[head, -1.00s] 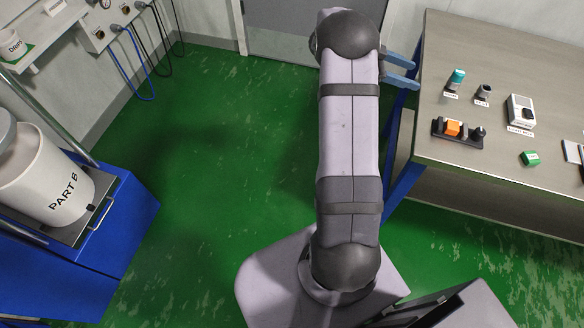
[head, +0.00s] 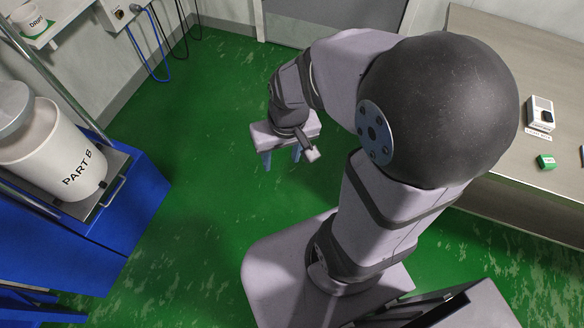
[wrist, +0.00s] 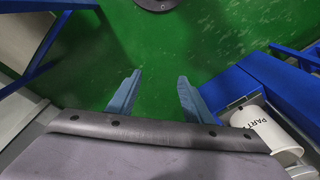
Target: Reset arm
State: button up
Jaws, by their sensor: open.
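My gripper (head: 280,158) hangs over the open green floor in the head view, between the Part B drum stand and the workbench. Its two blue fingers point down and stand apart, with nothing between them. In the wrist view the open fingers (wrist: 153,95) show against the bare floor. My arm is folded, its large dark elbow joint in front of part of the bench.
A white Part B drum (head: 55,150) stands on a blue stand (head: 120,220) at left; the drum (wrist: 262,128) also shows at right in the wrist view. The workbench (head: 500,60) at right bears a white device (head: 540,113) and a green block (head: 546,162). Hoses hang at the back wall.

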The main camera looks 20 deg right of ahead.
jog(key=shift+n+g+h, duration=0.3)
jog(key=shift+g, duration=0.3)
jog(key=s, duration=0.4)
jog(key=shift+s+d+f, duration=0.15)
jog(key=shift+d, duration=0.2)
notch_tip(320, 180, up, 5)
jog(key=p, duration=0.5)
notch_tip(320, 180, down, 14)
jog(key=b, duration=1.4)
